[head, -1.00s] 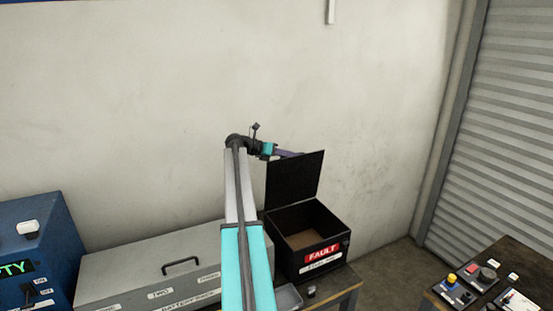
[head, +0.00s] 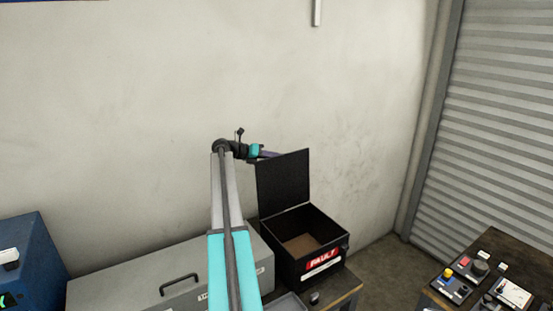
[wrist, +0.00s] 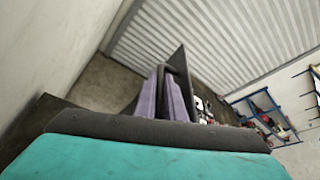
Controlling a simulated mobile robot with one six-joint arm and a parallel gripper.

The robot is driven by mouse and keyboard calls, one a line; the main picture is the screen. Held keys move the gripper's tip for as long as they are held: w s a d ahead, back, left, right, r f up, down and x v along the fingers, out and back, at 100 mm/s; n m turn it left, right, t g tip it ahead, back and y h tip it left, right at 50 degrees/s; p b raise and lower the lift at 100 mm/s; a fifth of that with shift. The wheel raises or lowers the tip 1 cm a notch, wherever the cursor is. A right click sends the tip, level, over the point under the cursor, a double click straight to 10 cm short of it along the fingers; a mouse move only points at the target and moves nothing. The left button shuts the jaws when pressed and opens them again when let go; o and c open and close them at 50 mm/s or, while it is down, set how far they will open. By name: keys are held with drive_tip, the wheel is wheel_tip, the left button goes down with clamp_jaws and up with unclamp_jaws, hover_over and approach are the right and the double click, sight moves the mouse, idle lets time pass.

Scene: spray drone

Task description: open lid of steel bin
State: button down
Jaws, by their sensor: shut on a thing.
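The black steel bin (head: 291,268) stands at the right end of the bench in the head view, with a red FAULT label on its front. Its lid (head: 284,188) is raised and stands about upright at the back left, so the brown inside shows. My gripper (head: 270,155) is at the lid's upper left edge, with its tips partly hidden behind the lid. In the wrist view my gripper's purple fingers (wrist: 163,95) are shut on the dark lid (wrist: 182,65), seen nearly edge-on.
A long grey case (head: 140,290) with a handle lies left of the bin. A blue box (head: 35,255) is at the far left. A plain wall is close behind. A dark table (head: 510,250) with controls stands at the right, with open floor (head: 385,262) between.

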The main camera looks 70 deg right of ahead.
drive_tip(key=c, duration=2.1)
unclamp_jaws()
drive_tip(key=shift+d+f, duration=0.1)
drive_tip(key=shift+f, duration=0.05)
drive_tip(key=shift+w, duration=0.1)
drive_tip(key=shift+b+v, duration=2.65)
drive_tip(key=shift+v, duration=4.25)
